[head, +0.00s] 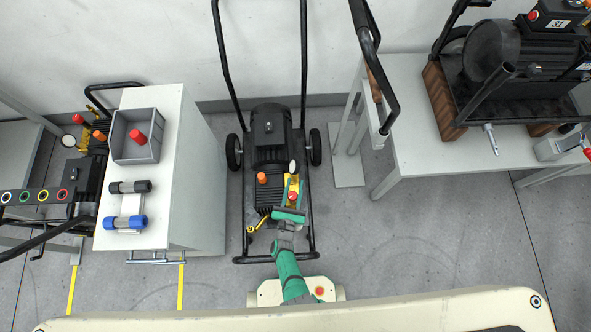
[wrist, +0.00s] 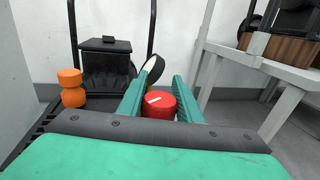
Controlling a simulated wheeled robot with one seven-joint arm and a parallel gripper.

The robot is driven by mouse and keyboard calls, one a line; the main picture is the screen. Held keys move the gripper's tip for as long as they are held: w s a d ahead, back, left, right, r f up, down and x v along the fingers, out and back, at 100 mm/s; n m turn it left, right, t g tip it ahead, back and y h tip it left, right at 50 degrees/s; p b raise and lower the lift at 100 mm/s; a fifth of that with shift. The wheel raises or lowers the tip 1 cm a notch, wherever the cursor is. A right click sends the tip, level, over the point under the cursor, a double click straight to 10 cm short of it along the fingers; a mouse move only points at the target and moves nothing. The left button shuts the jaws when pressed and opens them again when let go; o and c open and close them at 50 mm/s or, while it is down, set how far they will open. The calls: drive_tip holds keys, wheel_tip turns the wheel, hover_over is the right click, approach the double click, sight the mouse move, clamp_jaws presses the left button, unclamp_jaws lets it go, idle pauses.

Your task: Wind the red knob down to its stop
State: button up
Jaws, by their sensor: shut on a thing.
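The red knob (wrist: 159,105) has a white mark on its face and sits between the two green fingers of my gripper (wrist: 160,98) in the wrist view. My gripper is shut on it. In the head view the red knob (head: 293,196) shows at the front right of the black pressure washer (head: 270,150) on the floor, with my gripper (head: 291,205) at it. A round gauge (wrist: 154,65) is just behind the knob. The knob's lower part and its stop are hidden.
An orange cap (wrist: 70,88) stands left of my gripper on the washer. A white cabinet (head: 190,200) with a grey bin (head: 118,125) is on the left. A white table (head: 420,165) is on the right.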

sight(292, 201)
idle(0.4)
drive_tip(key=o, duration=1)
drive_tip(key=shift+o, duration=0.2)
drive_tip(key=v, duration=1.1)
drive_tip(key=shift+f, duration=0.1)
